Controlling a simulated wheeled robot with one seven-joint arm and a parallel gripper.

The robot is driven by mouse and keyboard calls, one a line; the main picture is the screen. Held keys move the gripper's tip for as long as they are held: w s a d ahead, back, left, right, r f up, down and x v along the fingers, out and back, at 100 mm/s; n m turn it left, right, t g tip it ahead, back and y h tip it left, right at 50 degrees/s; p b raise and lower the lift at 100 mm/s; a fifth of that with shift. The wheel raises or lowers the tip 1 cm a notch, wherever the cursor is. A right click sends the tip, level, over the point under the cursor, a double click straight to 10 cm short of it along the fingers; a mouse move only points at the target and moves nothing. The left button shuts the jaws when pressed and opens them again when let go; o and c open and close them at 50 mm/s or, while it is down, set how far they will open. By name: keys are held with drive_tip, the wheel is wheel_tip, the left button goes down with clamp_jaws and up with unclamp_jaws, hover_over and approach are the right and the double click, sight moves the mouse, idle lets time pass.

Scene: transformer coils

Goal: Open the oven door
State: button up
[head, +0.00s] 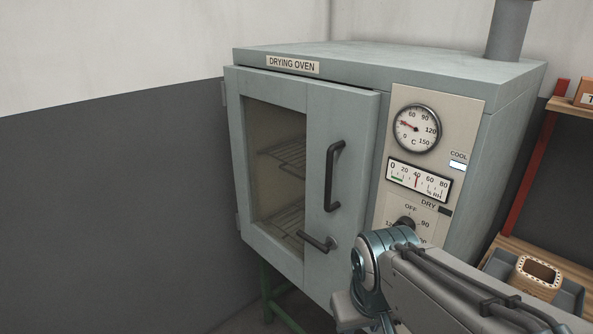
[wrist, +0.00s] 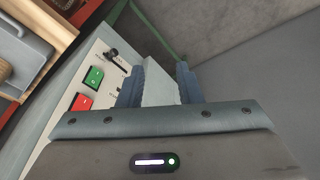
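The drying oven (head: 420,68) is a pale grey-green cabinet. Its door (head: 318,120) has a window showing wire racks and stands proud of the body; I cannot tell whether it is slightly ajar. A dark vertical bar handle (head: 333,178) is on the door's right side. In the head view my arm is low right, below the lever, with the fingertips mostly hidden.
The panel right of the door has a dial gauge (head: 417,128), a humidity meter (head: 419,179) and a knob (head: 406,223). Green (wrist: 94,77) and red (wrist: 81,102) buttons show in the wrist view. A shelf with a tray (head: 568,296) stands right. The left floor side looks clear.

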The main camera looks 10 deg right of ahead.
drive_tip(key=n+h, duration=0.1)
drive_tip(key=n, duration=0.1)
drive_tip(key=n+t+h+b, duration=1)
drive_tip(key=n+t+h, duration=0.1)
drive_tip(key=n, duration=1.4)
approach(328, 171)
drive_tip(key=x, duration=1)
drive_tip(key=shift+w+d, duration=0.2)
drive_tip(key=shift+w, duration=0.1)
clamp_jaws()
